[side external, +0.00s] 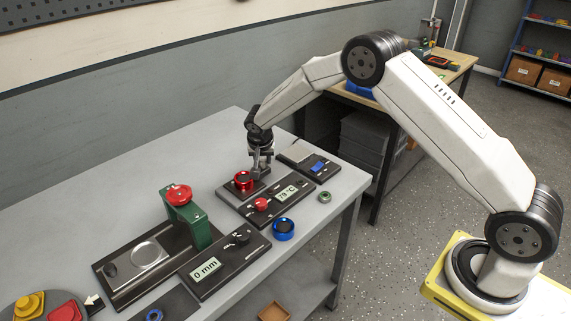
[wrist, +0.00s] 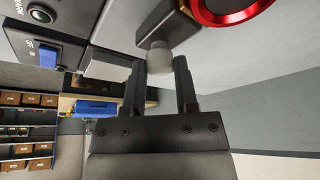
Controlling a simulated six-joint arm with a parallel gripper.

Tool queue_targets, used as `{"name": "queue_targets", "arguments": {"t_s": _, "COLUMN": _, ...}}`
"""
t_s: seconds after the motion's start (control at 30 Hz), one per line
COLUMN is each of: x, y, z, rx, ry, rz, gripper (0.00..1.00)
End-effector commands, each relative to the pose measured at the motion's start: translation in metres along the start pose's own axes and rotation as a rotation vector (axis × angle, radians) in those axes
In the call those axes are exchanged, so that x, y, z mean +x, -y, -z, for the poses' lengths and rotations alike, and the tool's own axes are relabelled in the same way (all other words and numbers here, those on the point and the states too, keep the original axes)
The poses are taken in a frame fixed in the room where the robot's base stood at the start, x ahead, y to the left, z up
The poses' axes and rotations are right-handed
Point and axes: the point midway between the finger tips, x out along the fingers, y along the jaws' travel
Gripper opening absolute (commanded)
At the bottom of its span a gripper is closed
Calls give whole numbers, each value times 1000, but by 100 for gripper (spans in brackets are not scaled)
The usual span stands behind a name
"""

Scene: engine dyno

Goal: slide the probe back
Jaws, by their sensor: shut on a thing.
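My gripper (wrist: 160,75) has its two dark fingers on either side of a pale grey knob (wrist: 158,58) at the end of a dark bar (wrist: 165,25), which looks like the probe. The jaws are shut on this knob. The bar runs up towards a shiny red ring (wrist: 229,8) in the wrist view. In the side view my gripper (side external: 262,166) points down at the far side of a black panel, just behind the red ring (side external: 243,181). The probe is mostly hidden there. The panel's display (side external: 287,193) seems to read 79 °C, beside a red knob (side external: 261,204).
A panel with a blue switch (side external: 318,166) lies right of my gripper. A blue ring (side external: 283,229) and a small green ring (side external: 324,197) lie near the front edge. A green press (side external: 188,218) and a 0 mm panel (side external: 206,270) stand left. The back left tabletop is clear.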

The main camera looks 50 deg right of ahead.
Motion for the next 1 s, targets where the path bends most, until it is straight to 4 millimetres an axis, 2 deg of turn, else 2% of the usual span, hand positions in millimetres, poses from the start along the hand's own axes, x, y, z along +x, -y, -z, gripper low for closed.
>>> {"name": "queue_targets", "arguments": {"t_s": 0.17, "x": 1, "y": -3, "z": 3, "rx": 1, "ry": 0, "rz": -1, "gripper": 0}}
{"name": "queue_targets", "arguments": {"t_s": 0.4, "x": 8, "y": -23, "z": 22, "rx": 4, "ry": -1, "rz": -2, "gripper": 0}}
{"name": "queue_targets", "arguments": {"t_s": 0.7, "x": 10, "y": -26, "z": 24, "rx": 2, "ry": -3, "rz": -4, "gripper": 0}}
{"name": "queue_targets", "arguments": {"t_s": 0.73, "x": 10, "y": -26, "z": 24, "rx": 2, "ry": -3, "rz": -4, "gripper": 46}}
{"name": "queue_targets", "arguments": {"t_s": 0.8, "x": 10, "y": -26, "z": 24, "rx": 2, "ry": -3, "rz": -4, "gripper": 69}}
{"name": "queue_targets", "arguments": {"t_s": 0.83, "x": 10, "y": -26, "z": 24, "rx": 2, "ry": -3, "rz": -4, "gripper": 72}}
{"name": "queue_targets", "arguments": {"t_s": 1.0, "x": 9, "y": -25, "z": 23, "rx": 1, "ry": -2, "rz": -2, "gripper": 72}}
